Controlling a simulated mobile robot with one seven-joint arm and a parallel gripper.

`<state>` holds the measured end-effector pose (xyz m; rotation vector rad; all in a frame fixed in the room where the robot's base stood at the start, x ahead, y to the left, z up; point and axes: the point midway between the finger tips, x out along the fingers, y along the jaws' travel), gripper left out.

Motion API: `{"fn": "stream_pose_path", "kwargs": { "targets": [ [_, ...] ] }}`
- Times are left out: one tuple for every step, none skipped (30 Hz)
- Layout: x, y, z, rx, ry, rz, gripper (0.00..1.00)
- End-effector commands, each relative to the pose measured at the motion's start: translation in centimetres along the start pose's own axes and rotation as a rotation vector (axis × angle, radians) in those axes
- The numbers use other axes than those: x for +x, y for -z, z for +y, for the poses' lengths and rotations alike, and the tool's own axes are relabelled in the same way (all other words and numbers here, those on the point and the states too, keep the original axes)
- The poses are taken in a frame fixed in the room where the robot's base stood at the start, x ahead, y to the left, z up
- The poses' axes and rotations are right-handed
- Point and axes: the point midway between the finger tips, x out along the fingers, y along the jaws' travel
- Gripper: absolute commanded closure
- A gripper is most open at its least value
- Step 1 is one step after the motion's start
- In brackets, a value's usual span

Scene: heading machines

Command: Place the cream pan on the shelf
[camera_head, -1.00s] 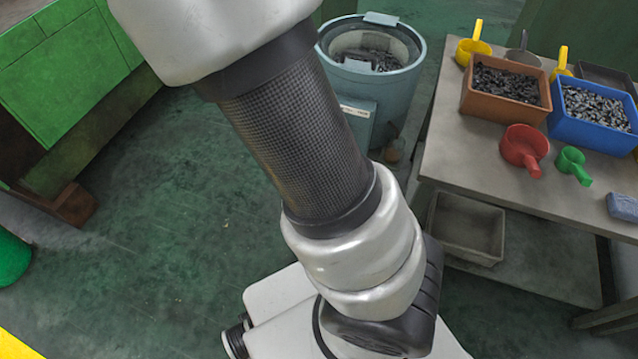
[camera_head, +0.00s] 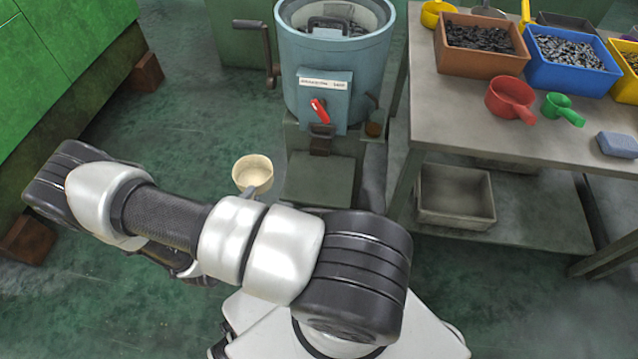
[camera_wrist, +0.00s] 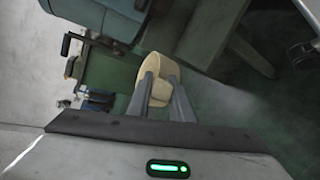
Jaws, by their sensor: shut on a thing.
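The cream pan (camera_head: 252,173) is held in the air in front of the blue-grey machine, its open top facing up in the head view. It also shows in the wrist view (camera_wrist: 158,63), between the fingertips. My gripper (camera_wrist: 159,88) is shut on the pan; in the head view my arm hides most of the gripper. The table at the right has a lower shelf (camera_head: 535,222), below and to the right of the pan, apart from it. A grey bin (camera_head: 455,197) stands on that shelf.
The blue-grey machine (camera_head: 338,75) with a red lever stands just beyond the pan. The tabletop (camera_head: 450,120) holds brown and blue bins, a red pan (camera_head: 510,98), a green scoop (camera_head: 563,109) and a blue block (camera_head: 618,145). The floor at left is clear before green cabinets.

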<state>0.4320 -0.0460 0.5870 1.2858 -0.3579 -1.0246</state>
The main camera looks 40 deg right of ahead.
Motion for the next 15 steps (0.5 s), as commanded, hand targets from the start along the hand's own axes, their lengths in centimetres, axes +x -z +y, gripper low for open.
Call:
{"fn": "stream_pose_path", "kwargs": {
  "targets": [
    [-0.1, -1.5, -2.7, 0.01, 0.016, -0.046, 1.0],
    [-0.3, -2.3, -3.9, 0.018, 0.024, -0.072, 1.0],
    [-0.6, -3.4, -5.2, 0.03, 0.034, -0.102, 1.0],
    [-0.9, -4.1, -6.2, 0.038, 0.04, -0.124, 1.0],
    [-1.1, -4.8, -6.9, 0.045, 0.047, -0.142, 1.0],
    [-1.4, -5.5, -7.8, 0.053, 0.054, -0.164, 1.0],
    [-1.6, -6.0, -8.4, 0.059, 0.058, -0.177, 1.0],
    [-1.7, -6.4, -8.8, 0.064, 0.062, -0.189, 1.0],
    [-1.9, -6.9, -9.3, 0.068, 0.066, -0.2, 1.0],
    [-1.9, -7.2, -9.5, 0.071, 0.068, -0.207, 1.0],
    [-1.9, -7.4, -9.6, 0.074, 0.069, -0.213, 1.0],
    [-1.6, -7.7, -9.6, 0.076, 0.07, -0.218, 1.0],
    [-1.3, -7.9, -9.6, 0.077, 0.07, -0.219, 1.0],
    [-0.8, -8.1, -9.4, 0.078, 0.07, -0.221, 1.0],
    [-0.1, -8.5, -9.2, 0.078, 0.069, -0.223, 1.0]
  ]
}}
